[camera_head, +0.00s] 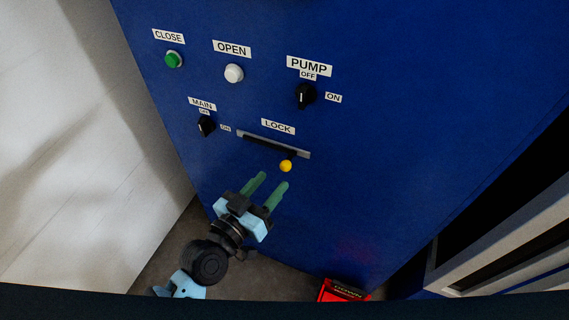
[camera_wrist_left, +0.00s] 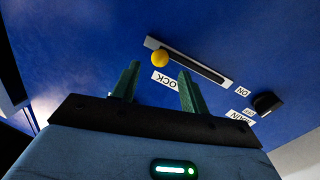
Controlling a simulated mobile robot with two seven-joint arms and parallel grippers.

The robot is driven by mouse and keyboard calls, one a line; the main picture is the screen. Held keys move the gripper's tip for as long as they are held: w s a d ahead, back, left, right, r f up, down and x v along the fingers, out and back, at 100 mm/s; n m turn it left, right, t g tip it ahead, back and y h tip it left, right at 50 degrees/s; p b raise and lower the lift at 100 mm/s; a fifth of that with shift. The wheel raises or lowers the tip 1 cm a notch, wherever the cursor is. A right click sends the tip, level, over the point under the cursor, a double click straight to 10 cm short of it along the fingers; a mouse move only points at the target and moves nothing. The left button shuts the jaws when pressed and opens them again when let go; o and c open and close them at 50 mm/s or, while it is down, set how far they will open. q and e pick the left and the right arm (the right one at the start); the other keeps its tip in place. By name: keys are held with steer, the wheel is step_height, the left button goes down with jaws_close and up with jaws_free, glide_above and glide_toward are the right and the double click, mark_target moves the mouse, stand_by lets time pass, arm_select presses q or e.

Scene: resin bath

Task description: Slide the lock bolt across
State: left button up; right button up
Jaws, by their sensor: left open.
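The lock bolt has a yellow knob (camera_head: 286,166) that sits near the right end of a grey slotted plate (camera_head: 300,154) under the LOCK label (camera_head: 278,127). In the left wrist view the yellow knob (camera_wrist_left: 159,57) is near the left end of the plate (camera_wrist_left: 228,83), beyond the fingers. My left gripper (camera_head: 268,183) is open and empty, its two green fingers pointing up at the panel. It is just below and left of the knob in the head view, apart from it. My right gripper is in neither view.
On the blue panel (camera_head: 400,150) are a green CLOSE button (camera_head: 174,60), a white OPEN button (camera_head: 233,73), a black PUMP knob (camera_head: 305,96) and a black MAIN knob (camera_head: 206,124). A red box (camera_head: 342,291) lies low at the front. The panel below the slot is bare.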

mark_target(286, 164)
arm_select(q)
steer(key=x, duration=0.7)
jaws_close()
